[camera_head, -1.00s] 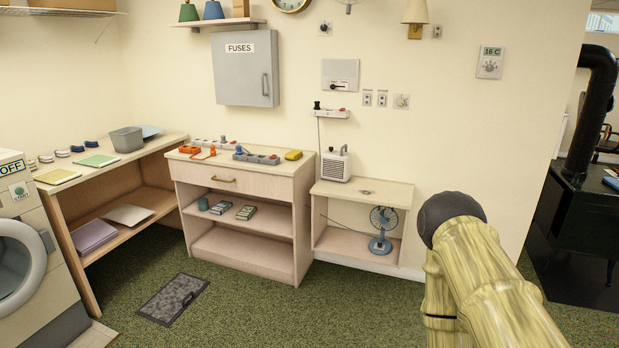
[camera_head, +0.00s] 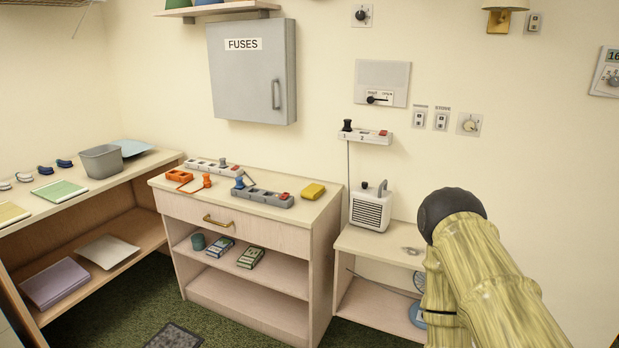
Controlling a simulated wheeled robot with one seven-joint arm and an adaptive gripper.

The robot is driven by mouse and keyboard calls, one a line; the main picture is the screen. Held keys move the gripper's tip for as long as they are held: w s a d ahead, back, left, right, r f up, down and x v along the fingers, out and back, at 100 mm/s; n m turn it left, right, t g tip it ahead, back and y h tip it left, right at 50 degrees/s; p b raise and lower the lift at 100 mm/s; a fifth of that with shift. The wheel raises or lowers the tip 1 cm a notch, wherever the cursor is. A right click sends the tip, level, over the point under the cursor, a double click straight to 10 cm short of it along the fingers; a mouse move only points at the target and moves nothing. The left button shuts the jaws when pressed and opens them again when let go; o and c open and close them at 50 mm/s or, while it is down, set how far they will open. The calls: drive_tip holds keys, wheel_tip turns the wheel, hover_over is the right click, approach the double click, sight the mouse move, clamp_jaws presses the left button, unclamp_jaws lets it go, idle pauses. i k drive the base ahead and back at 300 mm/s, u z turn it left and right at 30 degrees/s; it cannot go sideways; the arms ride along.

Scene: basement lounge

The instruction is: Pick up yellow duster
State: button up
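A small yellow block-shaped thing (camera_head: 313,191), which looks like the yellow duster, lies on the right part of the top of the wooden drawer cabinet (camera_head: 270,212). It is just right of a grey power strip (camera_head: 262,199). My arm reaches into the lower right of the view, well to the right of the yellow thing and apart from it. My gripper's fingers do not show.
Orange (camera_head: 188,179) and white (camera_head: 207,166) power strips share the cabinet top. A white heater (camera_head: 370,208) stands on the lower shelf unit to the right. A grey bin (camera_head: 101,161) stands on the left counter. Green carpet shows in front.

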sight(313, 191)
drive_tip(key=u, duration=0.15)
drive_tip(key=i, duration=1.65)
drive_tip(key=u, duration=0.15)
